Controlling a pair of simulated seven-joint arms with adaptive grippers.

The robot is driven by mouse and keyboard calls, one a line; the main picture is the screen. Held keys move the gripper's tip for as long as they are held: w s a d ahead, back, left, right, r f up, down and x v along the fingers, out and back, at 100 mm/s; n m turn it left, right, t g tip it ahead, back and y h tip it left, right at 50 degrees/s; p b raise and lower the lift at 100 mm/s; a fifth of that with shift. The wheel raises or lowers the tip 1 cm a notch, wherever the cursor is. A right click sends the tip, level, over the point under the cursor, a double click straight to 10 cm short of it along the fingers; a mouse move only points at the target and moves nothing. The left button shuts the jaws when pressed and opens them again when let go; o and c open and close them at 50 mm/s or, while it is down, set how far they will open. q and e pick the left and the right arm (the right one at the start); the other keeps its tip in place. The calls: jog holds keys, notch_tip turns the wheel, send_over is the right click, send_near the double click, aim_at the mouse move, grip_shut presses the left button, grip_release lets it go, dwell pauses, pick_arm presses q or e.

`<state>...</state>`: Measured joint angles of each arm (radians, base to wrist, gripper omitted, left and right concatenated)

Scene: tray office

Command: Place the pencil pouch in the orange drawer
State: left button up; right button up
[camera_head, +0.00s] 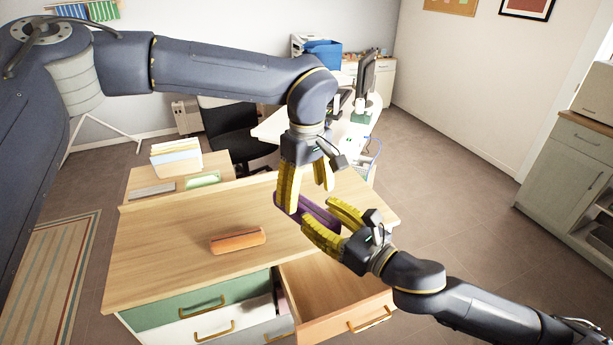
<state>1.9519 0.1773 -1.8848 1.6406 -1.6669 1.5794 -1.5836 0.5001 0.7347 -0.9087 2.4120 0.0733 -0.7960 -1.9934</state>
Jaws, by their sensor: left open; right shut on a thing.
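A purple pouch-like item (318,211) is held above the right part of the wooden desk top. My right gripper (320,214) is shut on it, its yellow fingers on either side. My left gripper (306,198) is open and points down over the item's left end; I cannot tell whether it touches it. The fingers hide parts of the item. The orange drawer (325,326) is pulled out at the front right of the desk, and the part of its inside that shows looks empty. My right gripper and forearm hide its far right part.
An orange pouch-like case (238,241) lies on the desk top (165,255). A green drawer (200,301) is shut; a white drawer (180,332) lies below it. Behind stand a file box (176,160), a green tray (203,179) and a black chair (232,130).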

aim_at(306, 204)
pick_arm(q)
jog(key=shift+f, duration=2.85)
jog(key=c, duration=1.5)
pick_arm(e)
jog(key=o, duration=1.3)
jog(key=shift+o, duration=0.2)
